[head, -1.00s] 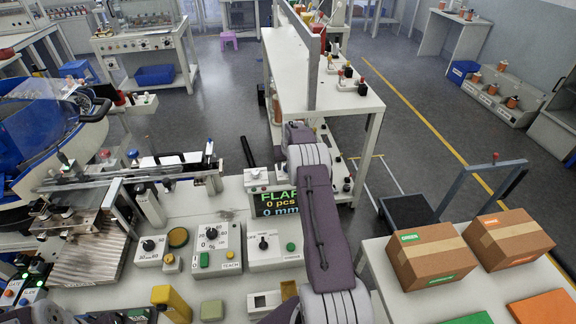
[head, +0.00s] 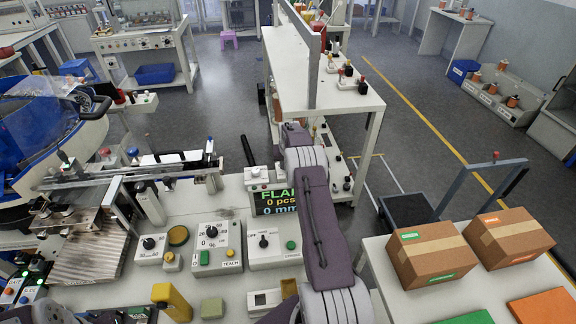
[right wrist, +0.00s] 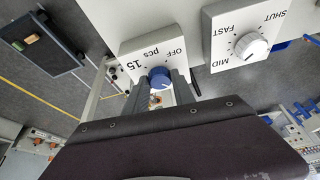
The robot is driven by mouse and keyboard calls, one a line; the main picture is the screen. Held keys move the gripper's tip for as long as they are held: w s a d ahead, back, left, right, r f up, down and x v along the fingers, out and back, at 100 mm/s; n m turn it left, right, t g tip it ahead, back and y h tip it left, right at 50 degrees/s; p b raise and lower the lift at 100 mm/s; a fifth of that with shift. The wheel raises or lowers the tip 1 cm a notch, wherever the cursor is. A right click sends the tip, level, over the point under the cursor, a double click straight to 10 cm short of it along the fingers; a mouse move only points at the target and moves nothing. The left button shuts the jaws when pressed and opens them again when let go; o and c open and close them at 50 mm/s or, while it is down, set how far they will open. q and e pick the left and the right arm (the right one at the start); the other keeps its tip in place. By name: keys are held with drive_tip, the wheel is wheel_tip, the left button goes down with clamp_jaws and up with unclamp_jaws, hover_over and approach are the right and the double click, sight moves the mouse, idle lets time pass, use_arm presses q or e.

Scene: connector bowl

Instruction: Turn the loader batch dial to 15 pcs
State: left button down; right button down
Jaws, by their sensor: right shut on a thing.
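The batch dial is a blue knob (right wrist: 159,72) on a white box (right wrist: 150,45) marked OFF, pcs and 15 in the right wrist view. My right gripper (right wrist: 160,84) is shut on the knob, with one dark finger on each side. The 15 mark is left of the knob and OFF is above right. I cannot tell exactly where the knob's pointer stands. In the head view my right arm (head: 318,215) reaches away over the panel and hides its own gripper and the dial. My left gripper is not in view.
A second white box (right wrist: 245,32) with a white knob (right wrist: 250,46), marked SHUT, FAST and MID, is close by. In the head view a display (head: 274,202) reads 0 pcs and 0 mm, partly covered by my arm.

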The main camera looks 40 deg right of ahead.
drive_tip(key=m+b, duration=0.1)
drive_tip(key=m, duration=0.1)
drive_tip(key=shift+w+a+m+g+h, duration=0.1)
drive_tip(key=shift+m+g+h, duration=0.2)
drive_tip(key=shift+m+h, duration=0.1)
drive_tip(key=shift+m+g+h+b, duration=0.3)
drive_tip(key=shift+m+g+b, duration=0.1)
drive_tip(key=shift+m, duration=0.7)
drive_tip(key=shift+a, duration=0.1)
drive_tip(key=c, duration=1.1)
unclamp_jaws()
drive_tip(key=shift+o, duration=0.2)
drive_tip(key=shift+r, duration=0.2)
drive_tip(key=b+v, duration=0.1)
drive_tip(key=v, duration=0.7)
drive_tip(key=shift+a+r, duration=0.2)
drive_tip(key=shift+r, duration=0.15)
